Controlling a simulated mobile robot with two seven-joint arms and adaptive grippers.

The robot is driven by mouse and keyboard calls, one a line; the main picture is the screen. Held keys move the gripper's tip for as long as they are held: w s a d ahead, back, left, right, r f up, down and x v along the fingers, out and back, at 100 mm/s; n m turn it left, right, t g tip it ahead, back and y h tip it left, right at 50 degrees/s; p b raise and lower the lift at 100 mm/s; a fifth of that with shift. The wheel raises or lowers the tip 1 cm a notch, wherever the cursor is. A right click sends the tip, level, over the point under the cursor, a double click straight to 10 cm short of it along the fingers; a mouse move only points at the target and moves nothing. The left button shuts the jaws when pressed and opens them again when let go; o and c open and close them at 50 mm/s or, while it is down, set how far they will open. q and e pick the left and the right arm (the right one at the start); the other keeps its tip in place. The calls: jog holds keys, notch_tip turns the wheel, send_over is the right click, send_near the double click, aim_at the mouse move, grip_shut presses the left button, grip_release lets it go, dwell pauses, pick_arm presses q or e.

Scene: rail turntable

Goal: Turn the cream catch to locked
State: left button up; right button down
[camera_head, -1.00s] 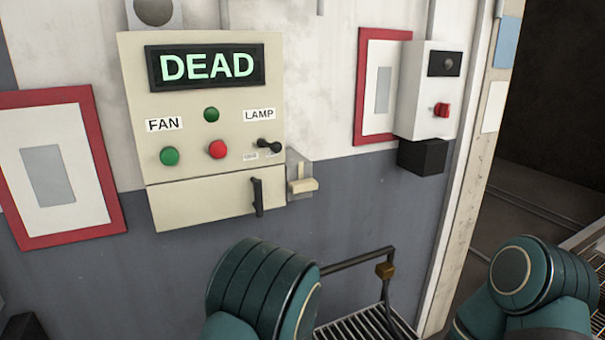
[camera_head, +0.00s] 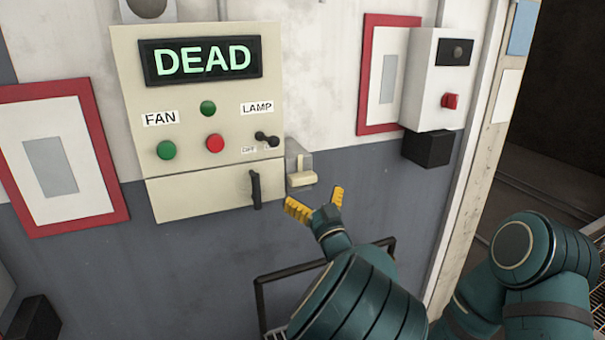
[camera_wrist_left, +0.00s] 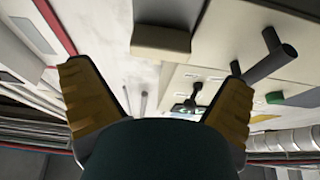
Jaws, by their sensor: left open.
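The cream catch (camera_head: 301,178) is a small block on a grey plate (camera_head: 292,160) at the right edge of the cream control panel (camera_head: 222,115). My left gripper (camera_head: 317,203) is open and empty, just below and slightly right of the catch, with its yellow fingers apart. In the left wrist view the catch (camera_wrist_left: 165,28) shows beyond the open fingers (camera_wrist_left: 155,85), near the top centre, and nothing is between the fingers. I cannot make out any lock marking. My right gripper is out of view.
A black handle (camera_head: 255,189) on the panel's lower cover is close left of the catch. Above it is the black LAMP switch (camera_head: 266,139). A display (camera_head: 202,60) reads DEAD. A white box with a red knob (camera_head: 450,101) hangs to the right. A dark rail (camera_head: 290,270) is below.

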aim_at(305, 181)
pick_arm(q)
jog(key=p+x, duration=0.1)
jog(key=x, duration=0.5)
jog(key=shift+w, duration=0.15)
jog(key=c, duration=1.1)
jog(key=shift+o, duration=0.2)
